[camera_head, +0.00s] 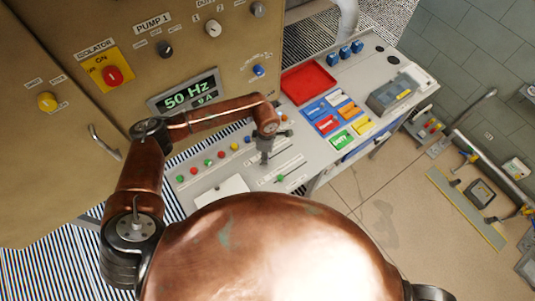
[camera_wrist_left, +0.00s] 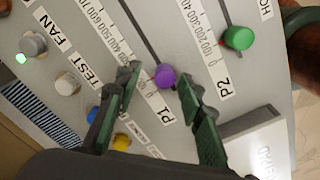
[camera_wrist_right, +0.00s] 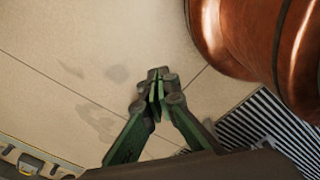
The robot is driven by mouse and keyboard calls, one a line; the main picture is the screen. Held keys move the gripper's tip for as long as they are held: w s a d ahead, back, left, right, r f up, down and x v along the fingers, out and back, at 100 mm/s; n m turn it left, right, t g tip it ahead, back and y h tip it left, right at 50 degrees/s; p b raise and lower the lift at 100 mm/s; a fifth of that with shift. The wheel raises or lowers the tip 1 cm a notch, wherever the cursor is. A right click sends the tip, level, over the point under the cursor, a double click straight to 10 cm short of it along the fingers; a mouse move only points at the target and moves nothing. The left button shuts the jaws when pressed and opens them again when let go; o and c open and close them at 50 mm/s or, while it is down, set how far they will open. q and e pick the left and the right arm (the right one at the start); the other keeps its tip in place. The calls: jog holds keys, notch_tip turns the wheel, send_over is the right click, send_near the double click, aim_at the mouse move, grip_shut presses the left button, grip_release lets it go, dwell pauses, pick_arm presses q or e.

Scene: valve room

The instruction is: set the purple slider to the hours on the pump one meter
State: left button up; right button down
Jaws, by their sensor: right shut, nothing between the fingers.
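The purple slider knob (camera_wrist_left: 166,75) sits on the P1 slot in the left wrist view, near the low end of its printed scale, around the 0 to 100 marks. My left gripper (camera_wrist_left: 158,83) is open, with one green finger on each side of the knob; I cannot tell whether either touches it. In the head view my left gripper (camera_head: 264,158) points down at the console and the purple knob is hidden. The pump one display (camera_head: 189,94) reads 50 Hz with a smaller line below; no hours are readable. My right gripper (camera_wrist_right: 156,88) is shut and empty above the floor.
A green slider knob (camera_wrist_left: 239,38) sits beside it on P2. The TEST and FAN controls lie to the left. The console (camera_head: 225,168) also bears a row of coloured buttons, a red tray (camera_head: 308,82) and coloured blocks. The pump cabinet (camera_head: 90,25) rises behind.

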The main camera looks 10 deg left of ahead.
pick_arm(q)
jog(key=shift+s+a+f, duration=0.1)
jog(key=shift+s+f, duration=0.2)
jog(key=shift+s, duration=0.05)
jog(key=shift+w+f, duration=0.1)
jog(key=shift+c, duration=1)
jog(key=c, duration=0.6)
grip_shut()
pick_arm(e)
jog(key=w, duration=0.2)
jog(key=shift+w+a+r, duration=0.2)
jog(key=shift+w+a, duration=0.1)
jog(key=shift+a, duration=0.1)
jog(key=shift+s, duration=0.1)
